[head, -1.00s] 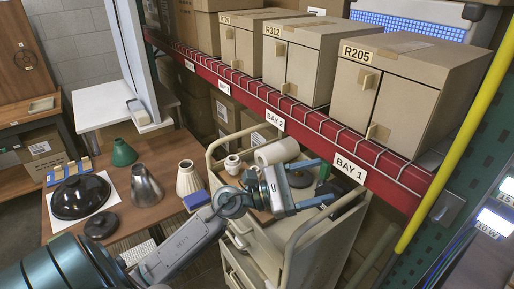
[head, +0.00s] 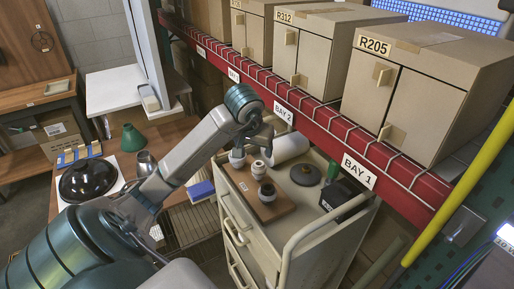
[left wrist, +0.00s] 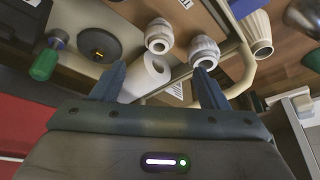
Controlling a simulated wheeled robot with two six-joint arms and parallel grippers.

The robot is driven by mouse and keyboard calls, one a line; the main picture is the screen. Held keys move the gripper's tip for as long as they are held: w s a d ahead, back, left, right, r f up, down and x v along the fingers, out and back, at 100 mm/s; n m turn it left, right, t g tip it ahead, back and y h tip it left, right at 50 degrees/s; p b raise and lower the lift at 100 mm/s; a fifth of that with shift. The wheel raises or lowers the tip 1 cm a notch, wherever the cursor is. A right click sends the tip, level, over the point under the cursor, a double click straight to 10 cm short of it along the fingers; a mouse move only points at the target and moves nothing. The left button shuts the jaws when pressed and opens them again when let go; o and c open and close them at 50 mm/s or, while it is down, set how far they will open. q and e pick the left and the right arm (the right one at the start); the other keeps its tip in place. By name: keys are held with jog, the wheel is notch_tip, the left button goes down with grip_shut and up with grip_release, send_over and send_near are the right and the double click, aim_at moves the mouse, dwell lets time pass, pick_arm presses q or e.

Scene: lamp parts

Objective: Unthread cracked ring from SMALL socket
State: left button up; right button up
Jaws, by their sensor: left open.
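My left gripper (head: 262,138) hangs above the back of the cart, open and empty; its two fingers also show in the left wrist view (left wrist: 158,75). A white socket with a ring (head: 237,158) stands on the cart's left side, close below the gripper. A second white socket (head: 259,169) stands on the brown board (head: 285,205). A dark ring-shaped part (head: 267,192) is on the board in front. The left wrist view shows two white ringed sockets, one (left wrist: 158,36) ahead between the fingers and one (left wrist: 204,50) by the right fingertip. I cannot tell which is small, nor see a crack.
A white roll (head: 291,148), a dark round disc (head: 305,175) and a black box (head: 345,198) lie on the cart. The red shelf beam (head: 325,142) with boxes runs close behind. A green-handled tool (left wrist: 45,65) shows in the left wrist view. A table with lampshades stands left.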

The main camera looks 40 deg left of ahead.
aim_at(259, 163)
pick_arm(q)
jog(key=b+x, duration=0.6)
jog(key=x, duration=0.2)
jog(key=shift+d, duration=0.2)
jog(key=shift+w+a+f+p, duration=0.15)
jog(key=shift+w+f+p, duration=0.15)
jog(key=shift+f+p, duration=0.25)
jog(key=shift+w+a+f, duration=0.1)
jog(key=shift+f, duration=0.3)
jog(key=c, duration=1.2)
jog(key=shift+f+n, duration=0.1)
jog(key=shift+n, duration=0.3)
jog(key=shift+w+n, duration=0.1)
jog(key=shift+n, duration=0.6)
jog(key=shift+r+g+y, duration=0.25)
jog(key=shift+g+y, duration=0.05)
jog(key=shift+f+n+p, duration=0.1)
jog(key=shift+n+p, duration=0.25)
jog(key=shift+n, duration=0.05)
